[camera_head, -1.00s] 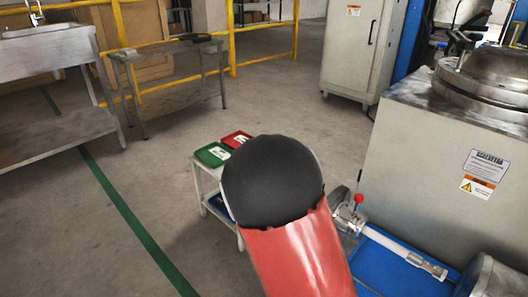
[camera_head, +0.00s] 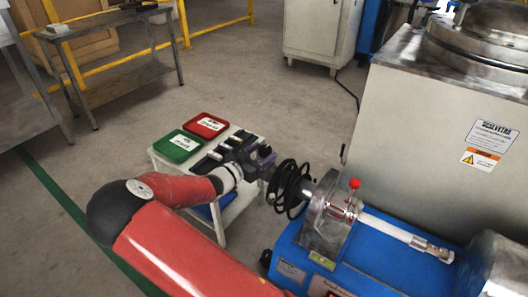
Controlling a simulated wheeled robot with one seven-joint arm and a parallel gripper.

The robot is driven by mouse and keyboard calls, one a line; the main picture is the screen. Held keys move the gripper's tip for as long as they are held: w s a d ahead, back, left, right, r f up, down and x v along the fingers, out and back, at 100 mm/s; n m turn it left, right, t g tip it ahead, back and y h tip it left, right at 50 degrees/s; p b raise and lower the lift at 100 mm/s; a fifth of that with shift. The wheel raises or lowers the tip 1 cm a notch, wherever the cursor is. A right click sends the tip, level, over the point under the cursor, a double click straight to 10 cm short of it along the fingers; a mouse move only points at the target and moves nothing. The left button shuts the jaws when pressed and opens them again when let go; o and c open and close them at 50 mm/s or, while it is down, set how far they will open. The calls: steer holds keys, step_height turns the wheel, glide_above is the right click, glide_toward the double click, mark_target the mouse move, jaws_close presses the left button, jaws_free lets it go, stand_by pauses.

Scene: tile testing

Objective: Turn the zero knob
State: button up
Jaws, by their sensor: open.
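My red and black arm reaches from the bottom of the view to a blue machine (camera_head: 350,262). My dark gripper (camera_head: 266,158) is at the machine's left end, between a small white table and the machine's metal head (camera_head: 326,235); it is small here, and its jaws look open with nothing seen in them. Black coiled cable (camera_head: 290,188) hangs just right of it. A red ball (camera_head: 354,183) on a short stem stands on the metal head, to the right of the gripper and apart from it. I cannot tell which part is the zero knob.
The white table (camera_head: 238,208) holds a green tray (camera_head: 178,147), a red tray (camera_head: 206,126) and dark items. A large grey cabinet (camera_head: 420,145) with a metal lid stands behind the machine. The floor between the white table and the back workbench (camera_head: 110,25) is clear.

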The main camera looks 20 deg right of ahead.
steer(key=shift+x, duration=0.9)
steer(key=c, duration=1)
steer(key=shift+o, duration=0.2)
